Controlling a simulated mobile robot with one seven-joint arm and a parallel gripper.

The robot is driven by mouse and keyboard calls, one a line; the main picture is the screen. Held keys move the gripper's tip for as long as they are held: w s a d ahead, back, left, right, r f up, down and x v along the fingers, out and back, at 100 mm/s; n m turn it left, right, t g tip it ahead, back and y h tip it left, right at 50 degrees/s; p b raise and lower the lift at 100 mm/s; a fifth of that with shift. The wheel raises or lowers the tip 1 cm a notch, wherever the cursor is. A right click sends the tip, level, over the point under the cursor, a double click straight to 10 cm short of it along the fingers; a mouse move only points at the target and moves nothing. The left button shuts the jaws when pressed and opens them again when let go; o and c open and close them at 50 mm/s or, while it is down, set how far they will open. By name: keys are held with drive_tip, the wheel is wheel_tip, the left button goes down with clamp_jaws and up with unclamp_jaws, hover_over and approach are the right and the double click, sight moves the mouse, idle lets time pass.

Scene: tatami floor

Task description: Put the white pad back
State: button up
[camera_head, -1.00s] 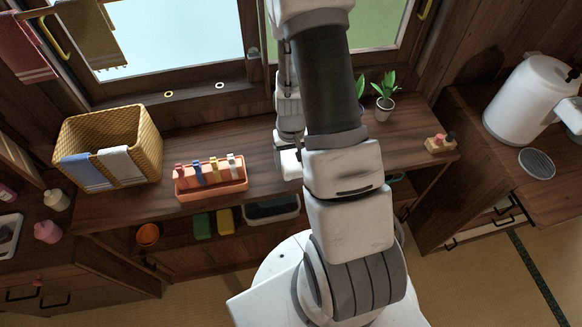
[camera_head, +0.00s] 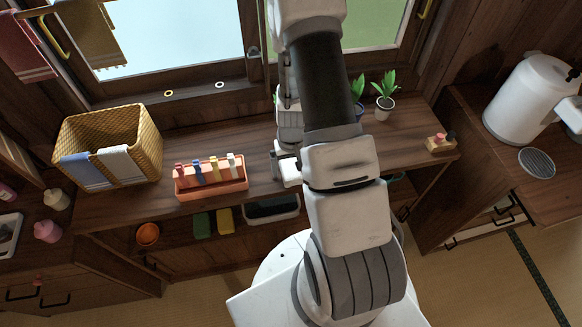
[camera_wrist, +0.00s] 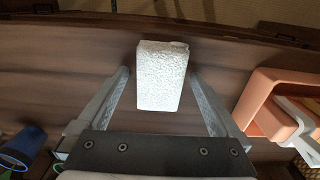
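The white pad (camera_wrist: 161,78), a rough-textured block, shows in the wrist view on the dark wooden counter (camera_wrist: 60,65). My gripper (camera_wrist: 160,74) is open, with one finger on each side of the pad. A narrow gap shows between the pad and each finger, so it does not look gripped. In the head view my gripper is low over the counter, right of the orange tray (camera_head: 213,190), and my arm largely covers it. I cannot make out the pad there. The tray holds several coloured pegs or clips and also shows at the right of the wrist view (camera_wrist: 262,98).
A wicker basket (camera_head: 140,135) with cloths stands at the left. A blue pot (camera_wrist: 24,147) and a plant in a white pot (camera_head: 384,108) stand behind my arm. Green and yellow sponges (camera_head: 225,220) and a dark tray (camera_head: 272,210) lie on the shelf below.

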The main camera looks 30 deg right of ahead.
wheel_tip(320, 180, up, 12)
wheel_tip(320, 180, up, 9)
drive_tip(key=t, duration=0.2)
hover_over(291, 168)
drive_tip(key=a, duration=0.3)
drive_tip(key=s+a+r+n+t, duration=0.1)
drive_tip(key=s+a+r, duration=0.3)
drive_tip(key=r, duration=0.5)
drive_tip(key=s+a+r+n+t, duration=0.2)
drive_tip(key=s+a+r, duration=0.1)
drive_tip(key=s+r, duration=0.5)
wheel_tip(291, 168, up, 2)
drive_tip(key=shift+s+a+r+t, duration=0.15)
drive_tip(key=shift+a+r+t, duration=0.05)
drive_tip(key=shift+a+t, duration=0.15)
